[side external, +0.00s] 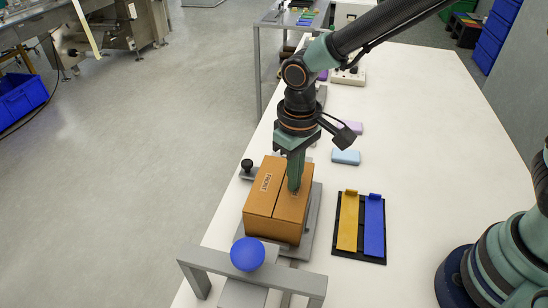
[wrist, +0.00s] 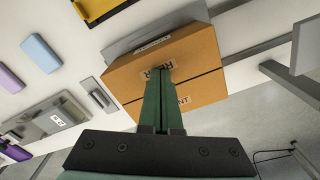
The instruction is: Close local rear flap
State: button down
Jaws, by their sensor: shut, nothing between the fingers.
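An orange-brown cardboard box (side external: 272,231) sits on a grey plate. Its top shows two flaps meeting at a straight seam, both lying about flat. The left flap (side external: 262,192) carries a printed label. The rear flap (side external: 290,210), on the right, is partly hidden by my gripper. In the wrist view the rear flap (wrist: 195,52) bears a label reading like REAR, at my fingertips. My gripper (side external: 294,188) points down, shut and empty, its tips at the rear flap. It also shows in the wrist view (wrist: 160,78). Whether the tips press the flap is hard to tell.
A black tray (side external: 338,253) with a yellow bar (side external: 348,221) and a blue bar (side external: 374,225) lies right of the box. A grey frame with a blue knob (side external: 248,254) stands in front. A light blue block (side external: 346,157) lies behind. The right tabletop is clear.

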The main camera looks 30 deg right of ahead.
notch_tip(320, 180, up, 7)
dwell(0.9)
jog(key=shift+d+r, duration=0.1)
jog(key=s+d+r+m+t, duration=0.1)
jog(key=s+d+r+t, duration=0.1)
jog(key=d, duration=0.4)
jog(key=s+d+r+m+t, duration=0.1)
jog(key=d+r, duration=0.2)
jog(key=d, duration=0.4)
jog(key=s+d+r+m+t, duration=0.1)
jog(key=s+d+r+t, duration=0.1)
jog(key=d, duration=0.4)
jog(key=shift+s+d+r+t, duration=0.3)
jog(key=shift+d+r, duration=0.1)
